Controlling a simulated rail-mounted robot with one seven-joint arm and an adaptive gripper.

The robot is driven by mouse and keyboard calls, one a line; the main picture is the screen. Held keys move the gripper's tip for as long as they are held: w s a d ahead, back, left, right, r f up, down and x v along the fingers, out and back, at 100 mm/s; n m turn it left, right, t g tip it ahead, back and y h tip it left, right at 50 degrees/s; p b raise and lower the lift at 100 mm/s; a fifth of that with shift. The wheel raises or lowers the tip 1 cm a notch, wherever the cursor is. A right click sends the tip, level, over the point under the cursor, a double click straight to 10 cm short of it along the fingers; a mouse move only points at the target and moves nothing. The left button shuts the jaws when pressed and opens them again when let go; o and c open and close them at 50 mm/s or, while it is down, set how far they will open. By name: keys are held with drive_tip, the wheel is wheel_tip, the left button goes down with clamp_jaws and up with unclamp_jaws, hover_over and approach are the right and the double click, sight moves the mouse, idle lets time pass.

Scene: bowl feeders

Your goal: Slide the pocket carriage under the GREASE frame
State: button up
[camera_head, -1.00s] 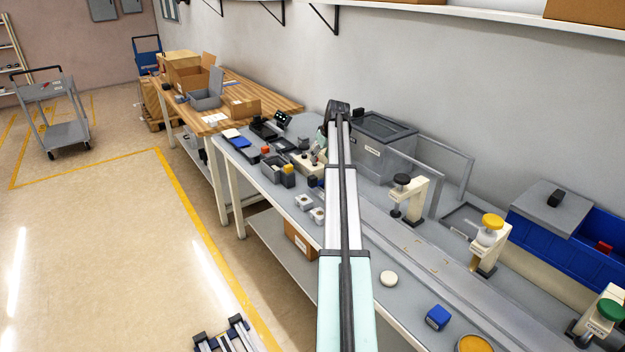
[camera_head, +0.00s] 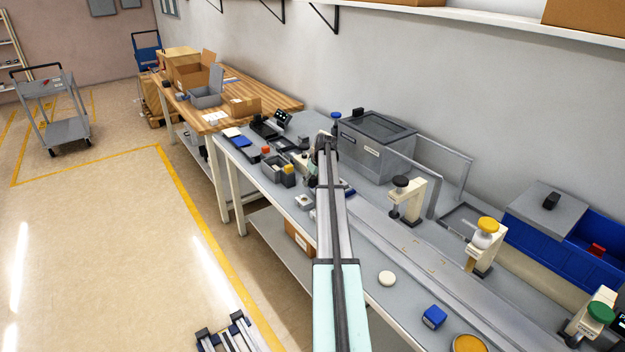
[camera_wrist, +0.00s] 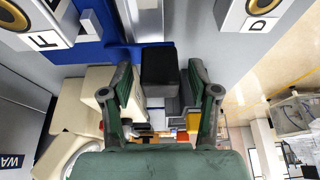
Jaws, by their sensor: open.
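In the wrist view my gripper (camera_wrist: 160,72) is open. Its two green-black fingers stand on either side of a black block (camera_wrist: 158,62), with small gaps visible. The black block stands at the end of a grey rail, beside a blue part (camera_wrist: 98,48); I cannot tell for certain whether these belong to the pocket carriage. In the head view my arm hides most of this area, and my gripper (camera_head: 314,165) is partly hidden at the far end of the bench. Cream frames with a black knob (camera_head: 401,181), a yellow knob (camera_head: 488,224) and a green knob (camera_head: 601,312) stand along the rail; no GREASE label is readable.
White blocks marked F (camera_wrist: 40,22) and D (camera_wrist: 250,18) flank the rail in the wrist view. A grey lidded box (camera_head: 376,148) stands by the wall. A blue bin (camera_head: 560,238), a white disc (camera_head: 387,278) and a blue cube (camera_head: 434,316) are to the right.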

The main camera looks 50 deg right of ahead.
clamp_jaws()
drive_tip(key=shift+s, duration=0.15)
drive_tip(key=s+a+b, duration=0.1)
drive_tip(key=s+a, duration=0.3)
drive_tip(key=s, duration=1.5)
drive_tip(key=s+a+b, duration=0.2)
drive_tip(key=s+a, duration=0.2)
drive_tip(key=s, duration=1.6)
drive_tip(key=s+a+b, duration=0.2)
drive_tip(key=s+a, duration=0.2)
drive_tip(key=s, duration=1.5)
drive_tip(key=shift+s+a+f, duration=0.1)
drive_tip(key=shift+s+a, duration=0.15)
unclamp_jaws()
